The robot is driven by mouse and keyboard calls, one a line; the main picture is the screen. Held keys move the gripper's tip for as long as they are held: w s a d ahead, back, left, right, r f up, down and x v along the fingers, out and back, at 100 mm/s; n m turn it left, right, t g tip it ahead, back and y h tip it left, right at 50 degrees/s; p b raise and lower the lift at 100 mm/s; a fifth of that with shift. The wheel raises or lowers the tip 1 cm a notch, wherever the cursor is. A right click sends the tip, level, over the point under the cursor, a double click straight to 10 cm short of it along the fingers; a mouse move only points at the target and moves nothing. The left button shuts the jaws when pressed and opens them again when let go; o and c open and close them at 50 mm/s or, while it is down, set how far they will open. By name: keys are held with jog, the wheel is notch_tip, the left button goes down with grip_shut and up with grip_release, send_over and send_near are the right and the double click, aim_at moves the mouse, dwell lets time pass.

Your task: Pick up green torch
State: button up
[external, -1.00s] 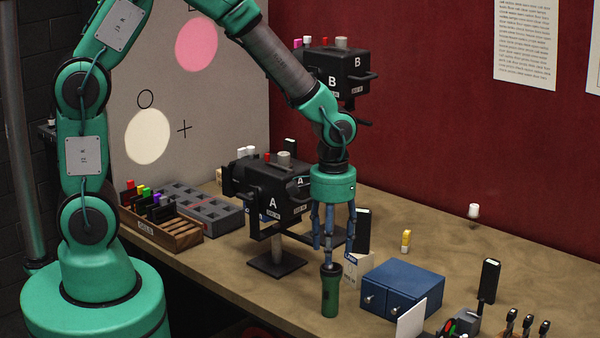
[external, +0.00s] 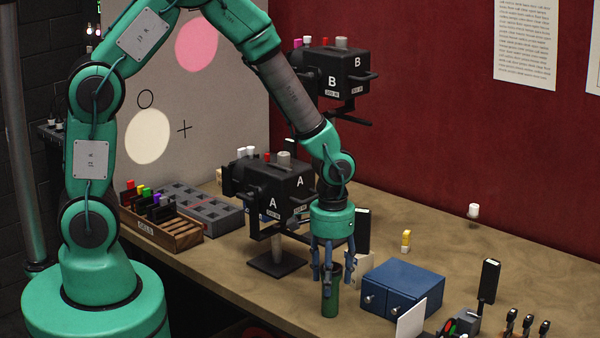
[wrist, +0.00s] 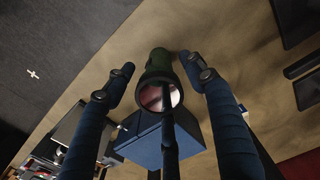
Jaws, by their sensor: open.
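The green torch (external: 331,297) stands upright on the table near its front edge, left of the blue box. In the wrist view the torch (wrist: 158,62) shows its round lens end toward the camera, between my fingers. My gripper (external: 331,285) points down over the torch, with its blue fingers spread around the upper part. In the wrist view my gripper (wrist: 165,88) is open, with a finger on each side and one in front of the lens. I cannot tell whether any finger touches the torch.
The blue two-knob box (external: 403,288) stands close at the right of the torch. The black lamp marked A (external: 275,215) stands behind left on its base. A wooden rack (external: 160,230) is at the left. Bare table (external: 440,245) lies behind the box.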

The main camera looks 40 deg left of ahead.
aim_at(330, 305)
jog(key=shift+f+b, duration=0.3)
jog(key=shift+f, duration=2.3)
jog(key=shift+w, duration=0.1)
grip_shut()
jog(key=shift+r, duration=0.2)
